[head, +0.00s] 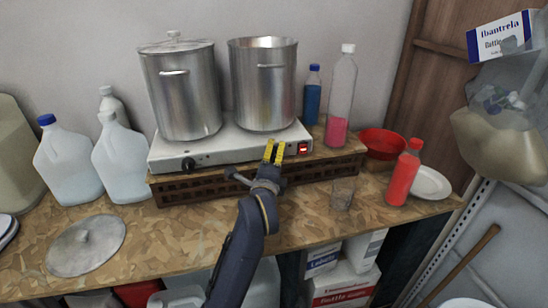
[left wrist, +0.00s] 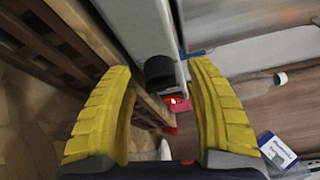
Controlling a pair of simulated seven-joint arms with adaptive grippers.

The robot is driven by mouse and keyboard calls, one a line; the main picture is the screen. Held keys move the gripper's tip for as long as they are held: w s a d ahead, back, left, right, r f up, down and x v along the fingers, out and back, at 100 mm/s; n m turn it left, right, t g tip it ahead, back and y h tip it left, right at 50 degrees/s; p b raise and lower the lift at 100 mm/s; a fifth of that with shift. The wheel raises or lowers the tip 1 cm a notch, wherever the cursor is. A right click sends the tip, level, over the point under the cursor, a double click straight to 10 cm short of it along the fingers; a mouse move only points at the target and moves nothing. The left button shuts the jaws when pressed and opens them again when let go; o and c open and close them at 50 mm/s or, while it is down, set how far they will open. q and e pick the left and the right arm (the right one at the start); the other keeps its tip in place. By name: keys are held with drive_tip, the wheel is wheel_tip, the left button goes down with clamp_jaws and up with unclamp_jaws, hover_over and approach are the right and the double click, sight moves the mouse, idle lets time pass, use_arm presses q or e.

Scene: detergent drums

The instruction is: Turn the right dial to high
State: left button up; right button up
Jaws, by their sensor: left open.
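The white hot plate (head: 225,146) stands on a brown slatted crate, with one black dial, the left one (head: 188,164), showing on its front in the head view. My left gripper (head: 274,151) is open at the front of the plate's right half and covers the place of the right dial there. In the left wrist view a black dial (left wrist: 159,72) shows between the open yellow fingers (left wrist: 160,75), a little beyond them. I see no contact. Its setting cannot be read. My right gripper is not in view.
A red lit switch (head: 303,148) sits just right of my gripper. A lidded pot (head: 182,95) and an open pot (head: 264,90) stand on the plate. A clear glass (head: 342,194) and a red bottle (head: 403,175) stand at right. The table front is mostly clear.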

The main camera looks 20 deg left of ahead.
use_arm(q)
drive_tip(key=shift+c, duration=0.2)
clamp_jaws()
idle(0.3)
drive_tip(key=shift+r+m+g, duration=0.15)
drive_tip(key=shift+m+g, duration=0.35)
drive_tip(key=shift+m, duration=0.7)
drive_tip(key=m, duration=0.1)
drive_tip(key=m+g, duration=0.1)
drive_tip(key=m, duration=0.1)
drive_tip(key=shift+d+m+g+y, duration=0.15)
drive_tip(key=shift+m+g+y, duration=0.55)
drive_tip(key=shift+m+g, duration=0.1)
drive_tip(key=shift+m, duration=0.4)
drive_tip(key=shift+m+g+y, duration=0.5)
drive_tip(key=shift+m+y, duration=0.1)
drive_tip(key=shift+m, duration=0.7)
